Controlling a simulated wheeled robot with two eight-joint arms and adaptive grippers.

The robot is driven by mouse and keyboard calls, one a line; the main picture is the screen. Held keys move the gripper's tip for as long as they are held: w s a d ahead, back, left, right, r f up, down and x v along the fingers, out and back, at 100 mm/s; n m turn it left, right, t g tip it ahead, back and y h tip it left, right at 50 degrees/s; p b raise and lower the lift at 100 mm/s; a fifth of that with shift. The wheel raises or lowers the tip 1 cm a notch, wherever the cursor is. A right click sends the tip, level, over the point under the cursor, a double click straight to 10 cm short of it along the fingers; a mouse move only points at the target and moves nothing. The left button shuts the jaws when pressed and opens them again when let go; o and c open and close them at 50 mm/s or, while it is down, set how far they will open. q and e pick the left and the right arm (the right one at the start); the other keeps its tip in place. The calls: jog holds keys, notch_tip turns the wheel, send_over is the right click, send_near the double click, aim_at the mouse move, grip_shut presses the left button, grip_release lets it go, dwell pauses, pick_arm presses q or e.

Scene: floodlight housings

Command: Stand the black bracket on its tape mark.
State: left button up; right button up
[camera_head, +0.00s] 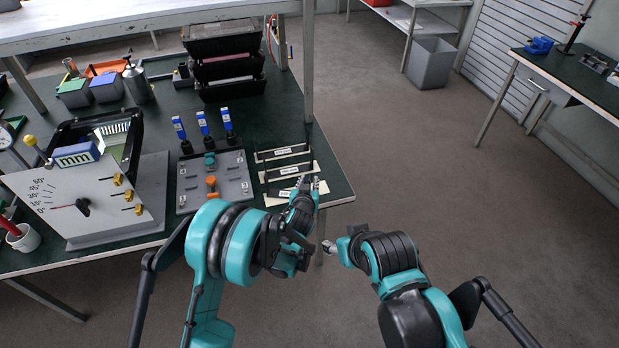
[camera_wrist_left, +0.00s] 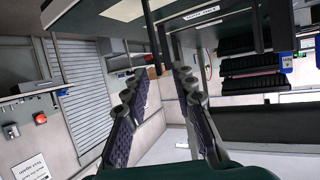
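Three pale strips with printed labels lie on the green bench top at its right corner: a back strip (camera_head: 284,152), a middle strip (camera_head: 286,170) and a front strip (camera_head: 272,201). Dark bracket-like bars lie along them. My left gripper (camera_head: 314,183) is over the right end of the front strip. In the left wrist view its fingers (camera_wrist_left: 161,74) stand apart, with a narrow black upright bar (camera_wrist_left: 153,35) between or beyond the tips. I see no contact with it. A labelled strip (camera_wrist_left: 200,23) also shows there. My right gripper (camera_head: 328,246) hangs off the bench; its fingers are too small to read.
A grey fixture plate (camera_head: 216,180) with blue-handled clamps (camera_head: 203,123) stands left of the strips. A tilted gauge panel (camera_head: 80,205) is at left. A bench post (camera_head: 308,70) rises behind the strips. Open floor lies right.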

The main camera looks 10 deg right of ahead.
pick_arm(q)
jog(key=p+v, duration=0.1)
jog(key=v, duration=0.8)
jog(key=s+a+r+n+g+y, duration=0.1)
jog(key=s+a+r+y, duration=0.1)
jog(key=a+r, duration=0.6)
jog(key=s+a+r+n+g+y, duration=0.1)
jog(key=s+a+r+y, duration=0.15)
jog(key=a, duration=0.85)
jog(key=s+a+r+n+g, duration=0.1)
jog(key=s+a, duration=0.5)
jog(key=s, duration=0.4)
jog(key=s+a+r+n+g, duration=0.1)
jog(key=s+a+g, duration=0.1)
jog(key=s+a, duration=0.5)
jog(key=s, duration=0.3)
jog(key=shift+a+r+g, duration=0.15)
jog(key=shift+a+g, duration=0.1)
jog(key=shift+g, duration=0.05)
